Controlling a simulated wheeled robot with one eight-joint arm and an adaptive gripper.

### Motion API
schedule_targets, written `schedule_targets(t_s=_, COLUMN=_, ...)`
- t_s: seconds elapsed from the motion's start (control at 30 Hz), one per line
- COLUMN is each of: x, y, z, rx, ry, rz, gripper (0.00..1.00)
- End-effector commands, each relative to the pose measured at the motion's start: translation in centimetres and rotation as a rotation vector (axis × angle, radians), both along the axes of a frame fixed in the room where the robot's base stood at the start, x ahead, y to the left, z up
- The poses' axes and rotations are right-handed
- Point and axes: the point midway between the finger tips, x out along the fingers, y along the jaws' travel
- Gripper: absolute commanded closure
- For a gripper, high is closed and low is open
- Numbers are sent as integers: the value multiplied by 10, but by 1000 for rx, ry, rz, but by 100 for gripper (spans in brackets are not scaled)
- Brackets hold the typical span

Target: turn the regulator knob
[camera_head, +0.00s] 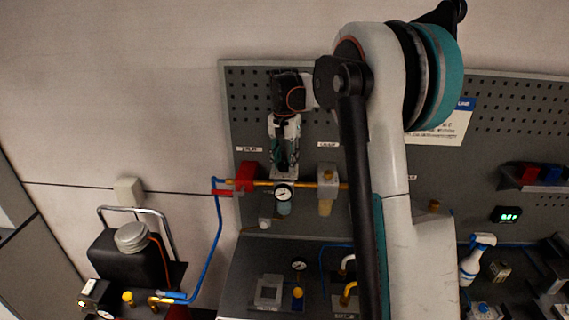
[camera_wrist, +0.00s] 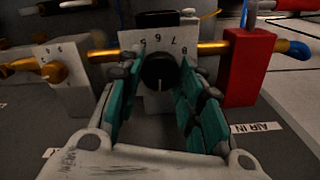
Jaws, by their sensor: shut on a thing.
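The regulator knob (camera_wrist: 158,73) is black and round, with a light pointer line. It sits in front of a pale numbered dial plate (camera_wrist: 160,40) on the brass pipe. My gripper (camera_wrist: 163,80) has its teal-padded fingers on either side of the knob and is shut on it. In the head view my gripper (camera_head: 285,165) points down at the regulator from above, and hides the knob there. The regulator's round white gauge (camera_head: 284,194) shows just below the fingers. The knob's exact contact with the pads is dark and hard to see.
A red block (camera_wrist: 248,66) stands close right of my fingers in the wrist view, above an AIR IN label (camera_wrist: 256,128). A pale block with a brass knob (camera_wrist: 65,78) stands at left. The grey pegboard (camera_head: 250,95) backs the pipe. A blue hose (camera_head: 218,235) runs down.

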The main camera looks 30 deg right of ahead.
Motion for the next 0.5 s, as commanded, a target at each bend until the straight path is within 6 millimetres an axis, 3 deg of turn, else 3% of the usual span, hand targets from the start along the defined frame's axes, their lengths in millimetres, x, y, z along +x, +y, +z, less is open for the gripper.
schedule_targets(t_s=0.5, x=1, y=0, z=1, rx=0, ry=-1, rz=124, gripper=90)
